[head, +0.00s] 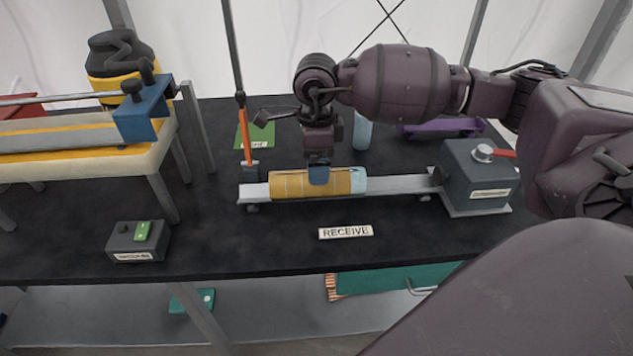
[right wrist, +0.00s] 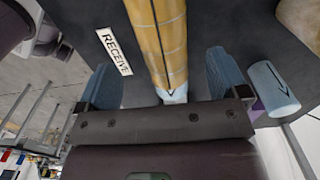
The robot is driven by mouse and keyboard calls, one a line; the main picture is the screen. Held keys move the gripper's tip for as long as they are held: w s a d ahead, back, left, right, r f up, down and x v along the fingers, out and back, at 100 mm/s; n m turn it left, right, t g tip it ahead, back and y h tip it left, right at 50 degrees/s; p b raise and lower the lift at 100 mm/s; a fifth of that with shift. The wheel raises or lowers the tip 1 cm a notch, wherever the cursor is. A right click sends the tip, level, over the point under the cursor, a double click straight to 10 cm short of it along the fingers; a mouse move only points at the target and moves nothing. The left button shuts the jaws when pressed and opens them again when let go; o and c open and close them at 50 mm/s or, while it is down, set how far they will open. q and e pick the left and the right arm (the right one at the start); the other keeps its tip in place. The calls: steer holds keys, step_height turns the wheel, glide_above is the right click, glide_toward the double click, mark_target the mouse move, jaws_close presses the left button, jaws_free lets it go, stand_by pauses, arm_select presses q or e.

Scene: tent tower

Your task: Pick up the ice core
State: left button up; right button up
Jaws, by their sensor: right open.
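The ice core (head: 358,180) is a pale blue cylinder in a yellow slatted sleeve (head: 290,184), lying lengthwise on a grey rail (head: 400,184). Its pale blue end shows at the right. My right gripper (head: 319,174) points down over the middle of the sleeve. In the right wrist view the blue fingers of the gripper (right wrist: 166,78) are open, one on each side of the yellow sleeve (right wrist: 158,35). The core's pale tip (right wrist: 173,96) carries a black arrow. Whether the fingers touch the sleeve is unclear. My left gripper is not in view.
A grey box with a red-handled knob (head: 480,178) stands at the rail's right end. A RECEIVE label (head: 345,232) lies in front. Another pale blue cylinder (head: 362,132) stands behind. An orange-and-black pole (head: 244,130) rises near the rail's left end. A small switch box (head: 137,241) sits front left.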

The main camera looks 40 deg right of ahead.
steer(key=shift+d+f, duration=0.2)
steer(key=shift+f, duration=2.55)
steer(key=c, duration=1.4)
